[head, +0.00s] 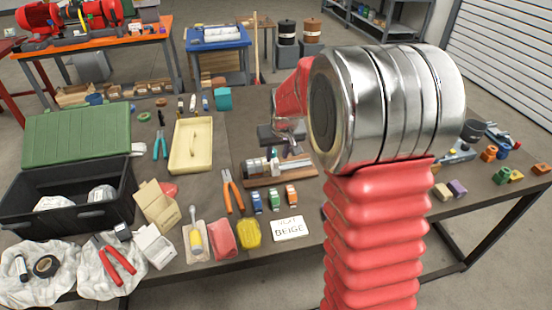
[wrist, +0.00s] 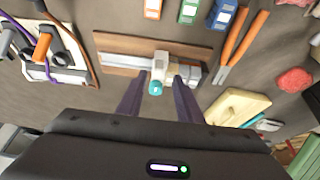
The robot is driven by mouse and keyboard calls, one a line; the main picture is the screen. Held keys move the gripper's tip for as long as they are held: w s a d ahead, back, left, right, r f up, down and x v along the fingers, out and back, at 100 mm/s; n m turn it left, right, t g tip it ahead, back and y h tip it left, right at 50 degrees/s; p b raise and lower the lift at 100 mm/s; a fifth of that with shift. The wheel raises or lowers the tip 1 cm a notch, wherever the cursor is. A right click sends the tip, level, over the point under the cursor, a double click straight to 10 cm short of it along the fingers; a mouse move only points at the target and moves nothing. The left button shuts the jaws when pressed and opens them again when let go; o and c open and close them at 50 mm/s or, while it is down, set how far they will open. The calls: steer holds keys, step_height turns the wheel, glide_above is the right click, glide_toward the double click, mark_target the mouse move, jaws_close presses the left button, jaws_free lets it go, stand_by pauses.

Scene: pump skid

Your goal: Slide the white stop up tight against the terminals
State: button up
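A wooden board (head: 298,180) carries a metal rail (wrist: 118,58), and the board also shows in the wrist view (wrist: 110,42). A pale stop-like block (wrist: 161,62) sits on the rail near its middle, with a teal round part (wrist: 155,88) at its near side. Grey terminals (wrist: 190,72) stand on the rail to its right in the wrist view; I cannot tell whether they touch the block. My gripper (wrist: 162,76) is open, its dark fingers either side of the block, with a small gap visible at the left. In the head view my arm partly hides the gripper.
Orange (head: 292,195), green (head: 274,200) and blue (head: 257,202) blocks stand in front of the board, beside orange-handled pliers (head: 232,192). A label card (head: 290,229) lies nearer. A cream tray (head: 207,147) is left of the board.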

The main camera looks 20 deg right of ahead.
steer(key=v, duration=0.9)
steer(key=shift+s+f, duration=0.1)
steer(key=s+a+r, duration=0.1)
steer(key=s+a, duration=0.3)
steer(key=s, duration=0.5)
steer(key=s+a+r+n, duration=0.1)
steer(key=s+a, duration=0.3)
steer(key=s, duration=0.5)
steer(key=s+a+r+t, duration=0.1)
steer(key=s+a, duration=0.3)
steer(key=s, duration=0.5)
steer(key=shift+a+r+n+y, duration=0.15)
steer(key=shift+r+n+y, duration=0.2)
steer(key=shift+r, duration=0.55)
steer(key=shift+o, duration=0.2)
stand_by(0.8)
